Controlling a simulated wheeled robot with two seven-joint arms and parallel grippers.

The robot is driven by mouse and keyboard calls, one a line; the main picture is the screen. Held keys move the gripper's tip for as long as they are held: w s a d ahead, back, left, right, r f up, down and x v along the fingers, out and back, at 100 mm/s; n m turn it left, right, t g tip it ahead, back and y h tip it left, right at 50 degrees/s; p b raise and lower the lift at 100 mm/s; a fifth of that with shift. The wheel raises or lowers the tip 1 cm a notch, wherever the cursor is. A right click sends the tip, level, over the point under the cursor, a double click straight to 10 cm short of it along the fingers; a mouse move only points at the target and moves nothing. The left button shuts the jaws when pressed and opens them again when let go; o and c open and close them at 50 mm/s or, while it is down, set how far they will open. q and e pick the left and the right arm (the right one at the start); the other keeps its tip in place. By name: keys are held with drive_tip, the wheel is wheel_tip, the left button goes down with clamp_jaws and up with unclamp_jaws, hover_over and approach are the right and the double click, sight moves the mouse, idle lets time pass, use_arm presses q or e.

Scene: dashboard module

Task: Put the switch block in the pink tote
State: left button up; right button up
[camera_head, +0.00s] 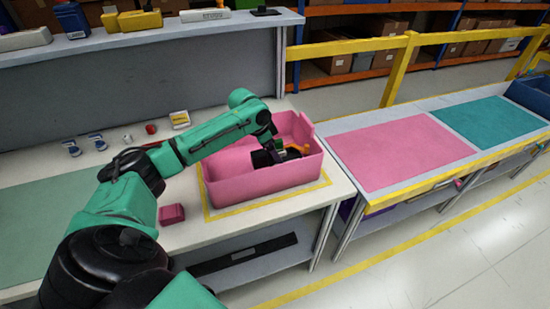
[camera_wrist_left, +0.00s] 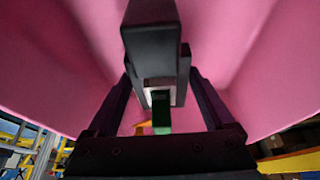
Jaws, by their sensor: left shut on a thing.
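The pink tote (camera_head: 262,184) stands on the right end of the near table, inside a yellow outline. My left arm reaches over its rear left wall, and my left gripper (camera_head: 279,153) is down inside it. In the left wrist view the gripper (camera_wrist_left: 158,82) is shut on a dark grey block (camera_wrist_left: 150,45), which looks to be the switch block. The pink walls of the tote (camera_wrist_left: 70,60) surround it. Whether the block touches the tote floor cannot be told. My right gripper is not in view.
An orange piece (camera_head: 300,149) shows beside the gripper in the tote. A small dark pink block (camera_head: 172,214) lies left of the tote. Small items, including a red one (camera_head: 151,129), sit behind my arm. A side table (camera_head: 400,150) with pink and teal mats stands clear at right.

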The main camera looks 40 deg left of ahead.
use_arm(q)
drive_tip(key=shift+f, duration=1.4)
drive_tip(key=o, duration=1.3)
drive_tip(key=b+v, duration=0.1)
drive_tip(key=v, duration=1)
drive_tip(key=shift+s+r, duration=0.25)
drive_tip(key=shift+r, duration=0.3)
drive_tip(key=shift+a, duration=0.1)
